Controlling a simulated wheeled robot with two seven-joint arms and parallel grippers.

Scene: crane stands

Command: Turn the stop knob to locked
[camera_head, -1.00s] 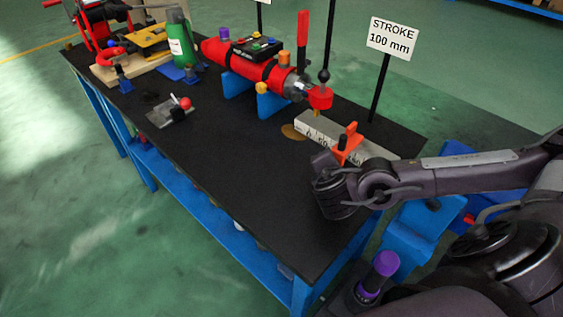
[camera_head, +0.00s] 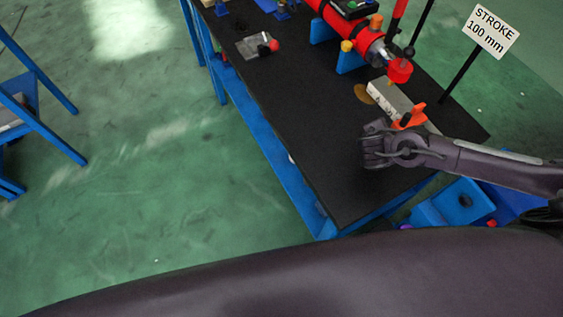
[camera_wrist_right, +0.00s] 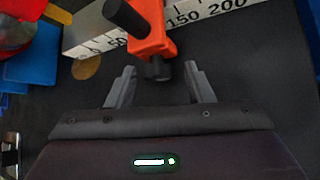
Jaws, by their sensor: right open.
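The orange stop (camera_head: 413,115) sits on the pale graduated scale (camera_head: 383,97) on the black bench. In the right wrist view the stop (camera_wrist_right: 150,43) sits between the 50 and 150 marks. A black knob (camera_wrist_right: 158,69) is on its near side, and a dark bar (camera_wrist_right: 126,17) sticks up from its top. My right gripper (camera_wrist_right: 160,76) is open, its fingertips apart on either side of the black knob, with gaps showing. My left gripper is not in view.
A "STROKE 100 mm" sign (camera_head: 490,31) stands at the right. A grey plate with a red ball (camera_head: 254,45) lies further left. The bench's front half is clear.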

